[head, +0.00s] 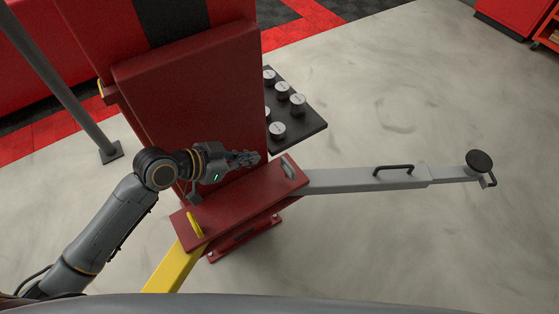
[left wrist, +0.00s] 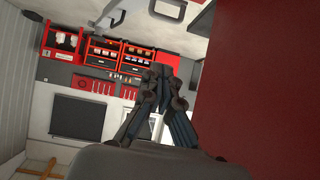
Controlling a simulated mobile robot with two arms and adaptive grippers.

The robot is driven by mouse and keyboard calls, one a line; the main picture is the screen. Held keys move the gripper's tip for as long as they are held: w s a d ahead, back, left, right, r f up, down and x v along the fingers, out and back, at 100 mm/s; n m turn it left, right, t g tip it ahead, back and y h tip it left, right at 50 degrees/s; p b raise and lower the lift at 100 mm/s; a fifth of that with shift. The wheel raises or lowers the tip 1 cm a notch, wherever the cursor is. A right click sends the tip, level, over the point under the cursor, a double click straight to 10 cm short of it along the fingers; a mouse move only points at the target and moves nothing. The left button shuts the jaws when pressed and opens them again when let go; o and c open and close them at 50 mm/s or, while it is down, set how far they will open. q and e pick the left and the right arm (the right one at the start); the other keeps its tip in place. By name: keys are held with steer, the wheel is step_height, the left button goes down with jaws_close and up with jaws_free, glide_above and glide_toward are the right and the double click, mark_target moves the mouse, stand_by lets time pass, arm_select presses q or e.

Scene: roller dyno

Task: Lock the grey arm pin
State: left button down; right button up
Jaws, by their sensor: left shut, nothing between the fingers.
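The grey arm (head: 350,180) extends right from the red lift base (head: 245,200), with a black handle on top and a round black pad (head: 479,160) at its far end. A grey pin (head: 288,168) stands at the right end of the red base, where the grey arm enters. My left gripper (head: 254,158) is shut and empty, above the red base, just left of the grey pin and apart from it in the picture. In the left wrist view the left gripper's fingers (left wrist: 158,85) are together with nothing between them. The right gripper is not in view.
A yellow pin (head: 194,225) stands at the left end of the base above a yellow arm (head: 172,270). The red column (head: 190,100) rises behind my gripper. A black shelf (head: 300,118) with several round adapters juts out right. Open floor lies right.

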arm_select(q)
steer(key=shift+d, duration=0.1)
steer(key=p, duration=0.2)
glide_above(288, 170)
steer(key=s+a, duration=0.2)
step_height(288, 170, down, 10)
steer(key=shift+w+r, duration=0.15)
steer(key=shift+r, duration=0.1)
steer(key=shift+a, duration=0.1)
